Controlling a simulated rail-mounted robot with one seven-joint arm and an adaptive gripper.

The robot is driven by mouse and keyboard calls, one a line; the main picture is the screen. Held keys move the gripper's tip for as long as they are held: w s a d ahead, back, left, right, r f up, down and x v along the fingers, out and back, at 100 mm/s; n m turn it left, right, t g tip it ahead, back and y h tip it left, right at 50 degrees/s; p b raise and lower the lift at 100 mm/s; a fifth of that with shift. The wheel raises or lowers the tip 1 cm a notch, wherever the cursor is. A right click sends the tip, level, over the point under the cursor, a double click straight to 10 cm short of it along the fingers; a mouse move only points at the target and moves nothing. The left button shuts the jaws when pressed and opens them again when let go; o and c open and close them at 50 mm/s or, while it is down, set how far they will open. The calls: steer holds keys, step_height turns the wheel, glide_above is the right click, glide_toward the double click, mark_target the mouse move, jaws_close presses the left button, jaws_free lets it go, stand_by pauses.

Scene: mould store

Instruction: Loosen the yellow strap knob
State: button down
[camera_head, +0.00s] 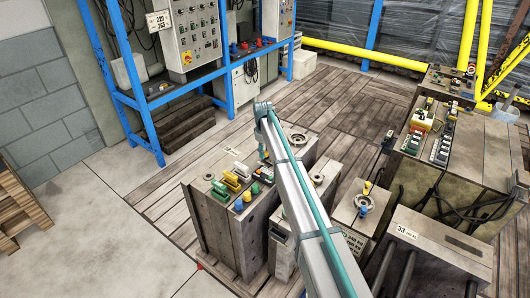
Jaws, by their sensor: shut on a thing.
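My arm rises from the bottom of the view and bends at a joint near the middle. A short part of it hangs down behind the long link, and my gripper cannot be made out there. Several yellow pieces show on the mould blocks. A yellow piece (367,187) stands upright on the small block right of my arm, behind a blue knob (362,210). I cannot tell which is the strap knob. Contact with any of them is hidden.
A blue rack (145,100) with a grey control cabinet (188,38) stands at the back left. Yellow rails (365,56) cross the back. A grey block numbered 33 (440,245) and more loaded blocks crowd the right.

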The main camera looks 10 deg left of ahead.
steer(key=n, duration=0.6)
steer(key=shift+n, duration=0.4)
stand_by(0.3)
steer(key=c, duration=0.8)
jaws_free()
steer(key=shift+r, duration=0.1)
step_height(320, 180, up, 12)
steer(key=shift+s, duration=0.35)
